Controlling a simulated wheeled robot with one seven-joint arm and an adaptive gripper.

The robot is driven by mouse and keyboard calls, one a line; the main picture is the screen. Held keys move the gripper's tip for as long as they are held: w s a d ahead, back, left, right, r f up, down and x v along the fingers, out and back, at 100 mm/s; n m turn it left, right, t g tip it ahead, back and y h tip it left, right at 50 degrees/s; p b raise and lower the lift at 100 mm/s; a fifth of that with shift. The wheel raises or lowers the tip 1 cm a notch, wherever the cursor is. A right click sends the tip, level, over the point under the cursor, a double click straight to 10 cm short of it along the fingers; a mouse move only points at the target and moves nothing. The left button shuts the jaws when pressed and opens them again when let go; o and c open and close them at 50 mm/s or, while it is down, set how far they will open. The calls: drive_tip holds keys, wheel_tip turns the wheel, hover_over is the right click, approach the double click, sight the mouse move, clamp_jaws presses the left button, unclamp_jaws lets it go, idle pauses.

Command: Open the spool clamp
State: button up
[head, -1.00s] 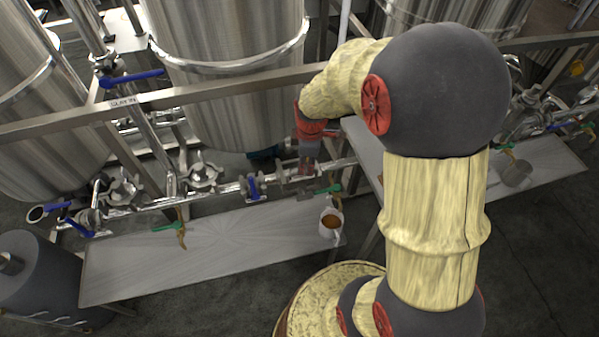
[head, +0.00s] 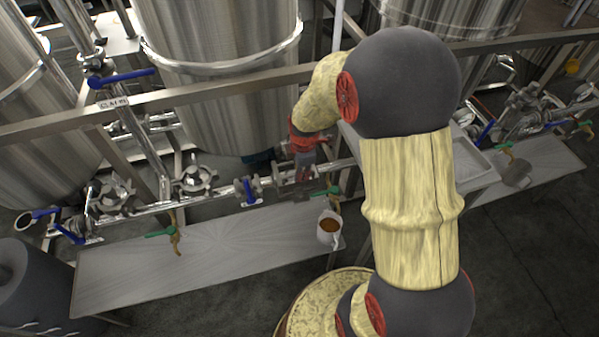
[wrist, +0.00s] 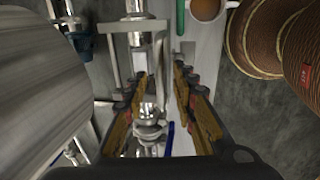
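The steel pipe line (head: 225,196) runs under the tanks in the head view. My gripper (wrist: 159,74) is open, with its two padded fingers on either side of this pipe. Between the fingers in the wrist view is a shiny clamp-like fitting (wrist: 149,122), which I take for the spool clamp. I see no grip on it, and I cannot tell if a finger touches it. A grey bent bar (wrist: 112,52) stands beside the pipe ahead of the fingertips. In the head view my gripper (head: 304,174) is at the pipe, and it hides the fitting there.
A mug of brown liquid (head: 329,229) stands at the right end of the grey bench (head: 215,250), below my gripper. Green-handled taps (head: 162,233) and blue-handled valves (head: 250,191) stick out from the pipe. A horizontal rail (head: 210,86) crosses in front of the tanks (head: 220,40).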

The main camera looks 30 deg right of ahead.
drive_tip(key=shift+c, duration=1.4)
drive_tip(key=c, duration=0.4)
clamp_jaws()
